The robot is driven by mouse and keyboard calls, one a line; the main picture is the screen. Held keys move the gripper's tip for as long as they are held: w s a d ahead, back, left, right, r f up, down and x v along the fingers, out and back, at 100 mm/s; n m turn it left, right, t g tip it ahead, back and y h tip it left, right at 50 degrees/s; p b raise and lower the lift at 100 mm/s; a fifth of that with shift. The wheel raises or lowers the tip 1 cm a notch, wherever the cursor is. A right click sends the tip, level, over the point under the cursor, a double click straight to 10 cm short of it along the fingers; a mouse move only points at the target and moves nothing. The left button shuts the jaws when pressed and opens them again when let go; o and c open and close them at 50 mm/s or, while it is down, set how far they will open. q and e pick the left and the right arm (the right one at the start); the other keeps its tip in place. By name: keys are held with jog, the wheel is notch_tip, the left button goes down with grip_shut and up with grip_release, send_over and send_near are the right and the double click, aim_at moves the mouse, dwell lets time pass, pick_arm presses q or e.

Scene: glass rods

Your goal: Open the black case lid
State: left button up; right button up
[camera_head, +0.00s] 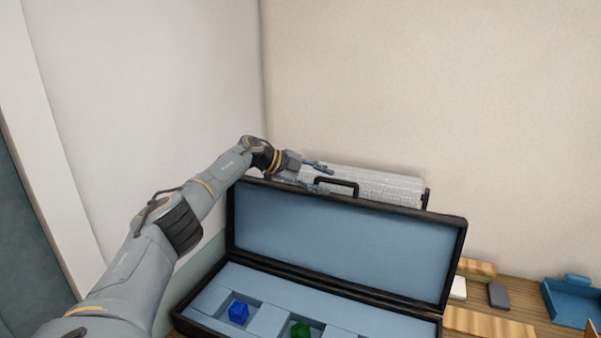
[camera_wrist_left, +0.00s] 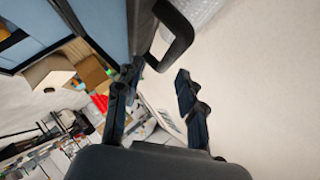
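The black case (camera_head: 180,318) stands on the wooden table with its lid (camera_head: 340,240) raised, showing a blue lining. A black handle (camera_head: 337,185) is on the lid's top edge; it also shows in the left wrist view (camera_wrist_left: 184,38). My left gripper (camera_head: 322,175) is at the lid's top edge, beside the handle. In the left wrist view its fingers (camera_wrist_left: 158,85) are apart with nothing between them, and the handle is just beyond the tips. A blue piece (camera_head: 238,312) and a green piece (camera_head: 300,330) sit in the case's compartments. My right gripper is out of view.
A ribbed whitish object (camera_head: 385,186) stands behind the lid by the wall. To the right lie wooden blocks (camera_head: 488,324), a white piece (camera_head: 458,288), a dark grey piece (camera_head: 498,296) and a blue tray (camera_head: 570,300). Walls are close at the left and back.

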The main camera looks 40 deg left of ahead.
pick_arm(q)
jog(key=v, duration=0.7)
jog(key=shift+s+a, duration=0.15)
jog(key=shift+s, duration=0.15)
jog(key=shift+r, duration=0.1)
